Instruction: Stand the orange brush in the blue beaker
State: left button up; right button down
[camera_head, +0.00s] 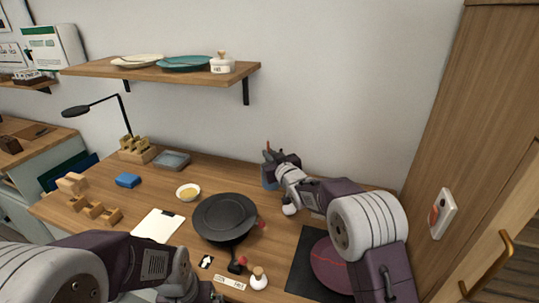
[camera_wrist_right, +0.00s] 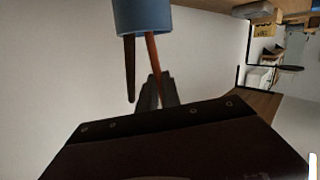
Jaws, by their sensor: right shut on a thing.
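The blue beaker (camera_head: 268,180) stands at the back right of the desk, partly hidden by my right gripper (camera_head: 271,157). In the wrist view, which is upside down, the beaker (camera_wrist_right: 142,16) has two handles sticking out of its mouth. One is a dark brown handle (camera_wrist_right: 129,65). The other is the orange brush's handle (camera_wrist_right: 152,54), slightly tilted, running between the fingers of my right gripper (camera_wrist_right: 156,92), which is shut on it. The brush's far end inside the beaker is hidden. My left gripper (camera_head: 207,291) is at the bottom edge; its fingers are not clear.
A black pan (camera_head: 224,217) lies mid-desk, with a small bowl (camera_head: 188,192), clipboard (camera_head: 158,226) and blue block (camera_head: 127,180) to its left. A shelf (camera_head: 160,72) hangs above.

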jog(key=shift+f, duration=0.45)
jog(key=c, duration=1.5)
grip_release()
jog(key=shift+s, duration=0.1)
jog(key=b+v, duration=0.1)
jog(key=v, duration=0.8)
jog(key=shift+r, duration=0.1)
